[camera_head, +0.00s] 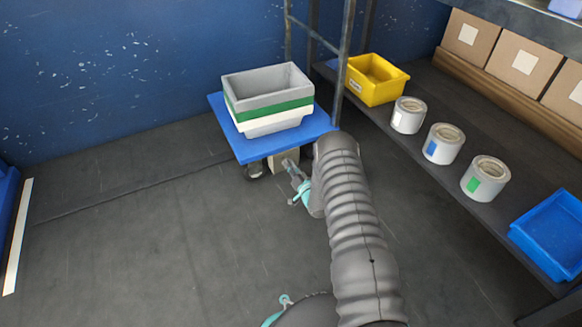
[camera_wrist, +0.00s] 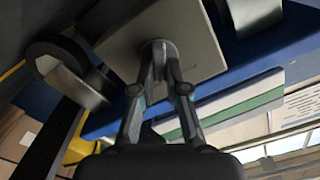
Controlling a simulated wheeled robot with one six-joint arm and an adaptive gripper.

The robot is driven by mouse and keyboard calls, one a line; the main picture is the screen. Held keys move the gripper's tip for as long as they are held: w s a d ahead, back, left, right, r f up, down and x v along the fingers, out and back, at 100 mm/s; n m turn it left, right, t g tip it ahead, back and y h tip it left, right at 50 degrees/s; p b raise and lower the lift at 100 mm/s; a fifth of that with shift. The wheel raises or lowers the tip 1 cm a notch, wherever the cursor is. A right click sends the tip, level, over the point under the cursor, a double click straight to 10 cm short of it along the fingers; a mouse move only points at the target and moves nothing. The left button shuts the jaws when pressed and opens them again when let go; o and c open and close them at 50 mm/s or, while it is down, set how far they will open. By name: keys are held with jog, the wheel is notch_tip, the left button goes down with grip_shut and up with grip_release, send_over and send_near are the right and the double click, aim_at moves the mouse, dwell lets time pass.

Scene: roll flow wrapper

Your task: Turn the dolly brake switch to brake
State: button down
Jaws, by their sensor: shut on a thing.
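The blue dolly (camera_head: 245,150) stands on the floor near the wall, with a stack of trays on it. A beige panel (camera_head: 274,160) sits below the front of its deck. In the wrist view the panel (camera_wrist: 205,52) fills the upper middle and carries a small grey switch knob (camera_wrist: 158,43). My gripper (camera_wrist: 159,60) is shut on this knob, with a fingertip on each side. In the head view my gripper (camera_head: 288,166) reaches the panel from the front. The fingers partly hide the knob, and I cannot read any brake marking or its set position.
Grey, green and white trays (camera_head: 268,88) are stacked on the dolly. A shelf on the right holds a yellow bin (camera_head: 375,80), several cans (camera_head: 443,144) and a blue tray (camera_head: 549,234). A shelf post (camera_head: 345,60) rises behind the dolly. The floor at left is clear.

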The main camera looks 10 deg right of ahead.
jog(key=c, duration=1.2)
grip_release()
jog(key=v, duration=1.2)
